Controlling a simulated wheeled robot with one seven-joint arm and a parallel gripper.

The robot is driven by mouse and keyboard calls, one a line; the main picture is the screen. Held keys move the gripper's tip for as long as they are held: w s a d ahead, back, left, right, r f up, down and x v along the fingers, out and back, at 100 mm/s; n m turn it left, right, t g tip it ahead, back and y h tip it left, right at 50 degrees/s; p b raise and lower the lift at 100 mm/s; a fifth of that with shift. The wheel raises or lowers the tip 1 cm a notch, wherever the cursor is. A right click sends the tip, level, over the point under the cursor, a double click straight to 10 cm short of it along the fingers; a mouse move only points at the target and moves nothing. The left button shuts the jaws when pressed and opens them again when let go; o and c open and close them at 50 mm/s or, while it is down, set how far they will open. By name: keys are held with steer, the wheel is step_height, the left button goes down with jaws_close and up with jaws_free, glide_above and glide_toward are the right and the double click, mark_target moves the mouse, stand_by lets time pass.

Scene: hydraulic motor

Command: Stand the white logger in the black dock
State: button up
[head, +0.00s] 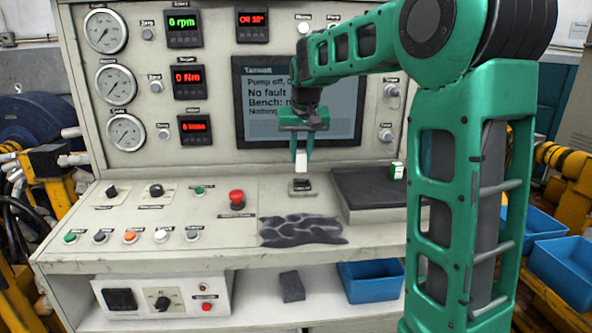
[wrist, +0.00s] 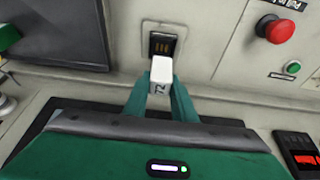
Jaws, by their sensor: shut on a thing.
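The white logger (head: 301,163) is a small white block between the fingertips of my gripper (head: 302,155). In the wrist view, the logger (wrist: 160,74) shows dark markings on the side facing me, and the teal fingers of my gripper (wrist: 159,95) are closed on it from both sides. The black dock (head: 301,186) is a small dark socket on a pale base on the bench, just below the logger in the head view. In the wrist view, the dock (wrist: 162,46) shows gold contacts and lies just beyond the logger. The logger appears apart from the dock, above it.
A green-and-white block (head: 397,171) stands on the raised dark pad (head: 365,189) to the right. A red mushroom button (head: 236,198) is left of the dock. The upright screen (head: 345,104) is behind.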

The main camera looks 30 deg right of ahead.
mark_target(301, 166)
steer(key=shift+o, duration=0.2)
steer(key=shift+d+f, duration=0.1)
steer(key=shift+f, duration=1.95)
steer(key=o, duration=1)
steer(key=shift+o, duration=0.2)
steer(key=v, duration=1.2)
